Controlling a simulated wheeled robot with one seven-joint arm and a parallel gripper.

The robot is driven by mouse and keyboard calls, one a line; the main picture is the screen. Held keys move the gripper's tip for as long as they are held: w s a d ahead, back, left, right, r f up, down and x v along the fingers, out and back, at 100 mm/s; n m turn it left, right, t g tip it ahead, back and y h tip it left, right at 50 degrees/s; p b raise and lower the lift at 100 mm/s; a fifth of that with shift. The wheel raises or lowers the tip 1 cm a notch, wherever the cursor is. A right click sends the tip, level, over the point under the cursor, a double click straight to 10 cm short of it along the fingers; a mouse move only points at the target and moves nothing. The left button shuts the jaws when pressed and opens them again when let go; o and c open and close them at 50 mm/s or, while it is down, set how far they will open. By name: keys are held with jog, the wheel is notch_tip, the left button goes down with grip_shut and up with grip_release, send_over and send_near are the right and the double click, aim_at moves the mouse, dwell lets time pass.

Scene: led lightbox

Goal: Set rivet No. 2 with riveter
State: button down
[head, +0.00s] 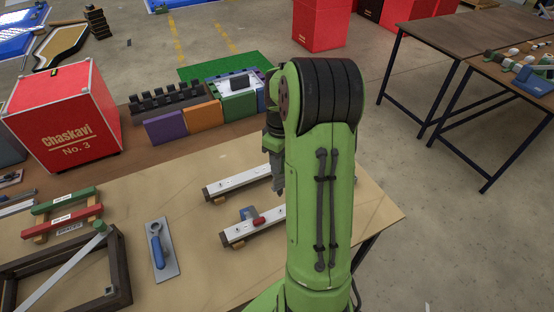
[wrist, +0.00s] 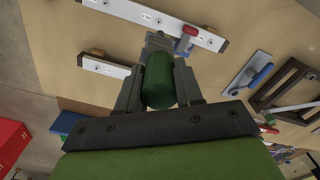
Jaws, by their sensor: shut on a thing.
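My gripper (wrist: 159,68) is shut on the green cylindrical handle of a tool, which I take to be the riveter (wrist: 159,84). Its grey head points away, toward the table. In the head view my arm hides most of the gripper; a grey part (head: 277,172) shows beside the arm, above the strips. A white strip (head: 240,181) on a wooden bar lies farther back; another (head: 240,232) lies nearer, with a red-handled clamp (head: 258,221) on it. Small dark rivet spots and labels show on the strips, but the numbers are unreadable. The tool appears apart from both strips.
A blue-handled tool on a plate (head: 158,252) lies left of the strips. A dark frame (head: 118,262) and green and red bars (head: 66,205) are farther left. A red box (head: 62,118) and coloured panels (head: 203,117) line the back. Bare tabletop (head: 205,275) is in front.

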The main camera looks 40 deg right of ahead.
aim_at(281, 184)
jog(key=shift+d, duration=0.35)
jog(key=shift+a+f, duration=0.2)
jog(key=shift+f, duration=0.05)
jog(key=shift+f+b, duration=0.4)
jog(key=shift+b, duration=0.15)
notch_tip(281, 184, down, 7)
jog(key=b, duration=0.5)
dwell(0.7)
jog(key=shift+f+b, duration=0.8)
jog(key=shift+f, duration=0.1)
